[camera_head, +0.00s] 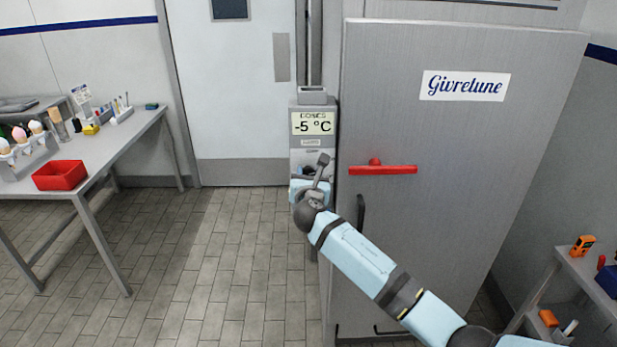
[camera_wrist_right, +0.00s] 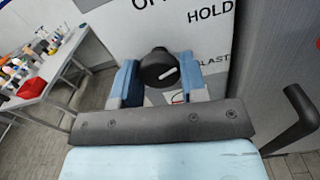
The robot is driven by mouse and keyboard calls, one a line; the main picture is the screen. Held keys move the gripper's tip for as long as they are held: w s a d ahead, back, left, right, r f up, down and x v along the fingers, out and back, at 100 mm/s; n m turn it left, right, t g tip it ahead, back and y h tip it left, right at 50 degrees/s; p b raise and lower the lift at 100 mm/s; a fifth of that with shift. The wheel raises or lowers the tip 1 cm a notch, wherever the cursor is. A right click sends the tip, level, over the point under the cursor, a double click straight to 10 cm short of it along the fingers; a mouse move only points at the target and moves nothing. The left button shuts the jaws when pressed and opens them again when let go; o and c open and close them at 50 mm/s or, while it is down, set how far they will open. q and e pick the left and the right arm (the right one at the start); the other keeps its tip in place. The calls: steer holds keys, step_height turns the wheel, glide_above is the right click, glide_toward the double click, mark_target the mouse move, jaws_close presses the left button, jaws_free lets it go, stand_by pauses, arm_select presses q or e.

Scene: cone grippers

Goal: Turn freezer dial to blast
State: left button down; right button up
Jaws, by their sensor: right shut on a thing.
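The freezer dial (camera_wrist_right: 158,68) is a round black knob with a short white mark, seen in the right wrist view. Its mark slants up to the right. In the head view my right gripper (camera_head: 310,188) is at the control box (camera_head: 313,100) and hides the dial. My left gripper is not in view.
The freezer door (camera_head: 460,160) with a red handle (camera_head: 383,170) stands right of the box. A black handle (camera_wrist_right: 290,125) is close to my right wrist. A table with a red bin (camera_head: 60,175) is at left, and a shelf (camera_head: 590,270) at right.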

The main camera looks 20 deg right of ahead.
steer(key=m+b, duration=0.3)
steer(key=m, duration=0.7)
steer(key=shift+a+b, duration=0.1)
steer(key=shift+b, duration=0.25)
steer(key=shift+m, duration=0.3)
steer(key=o, duration=0.9)
steer(key=b+v, duration=0.1)
steer(key=v, duration=1.2)
steer(key=shift+s+a+r, duration=0.1)
steer(key=shift+s, duration=0.3)
